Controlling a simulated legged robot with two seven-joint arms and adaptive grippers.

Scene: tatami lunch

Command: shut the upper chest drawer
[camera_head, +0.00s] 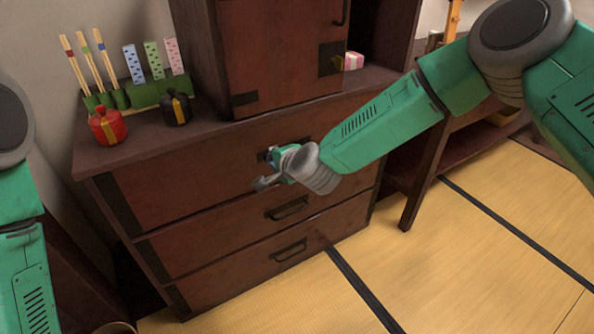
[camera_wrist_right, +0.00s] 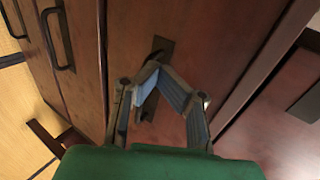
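The upper chest drawer (camera_head: 185,177) is a wide dark reddish-brown front with black corner bands, just under the chest top. It looks flush or nearly flush with the drawers below; a small gap cannot be ruled out. Its dark handle (camera_wrist_right: 149,104) is partly covered by my right gripper. My right gripper (camera_head: 266,170) is at the handle, in front of the drawer. In the right wrist view my right gripper (camera_wrist_right: 152,68) has its fingertips together over the handle. I cannot tell whether the handle is between them. My left arm shows at the left edge, its gripper out of view.
Two lower drawers with dark handles (camera_head: 287,208) (camera_head: 289,250) look shut. A low table stands right; tatami (camera_head: 450,265) is clear in front.

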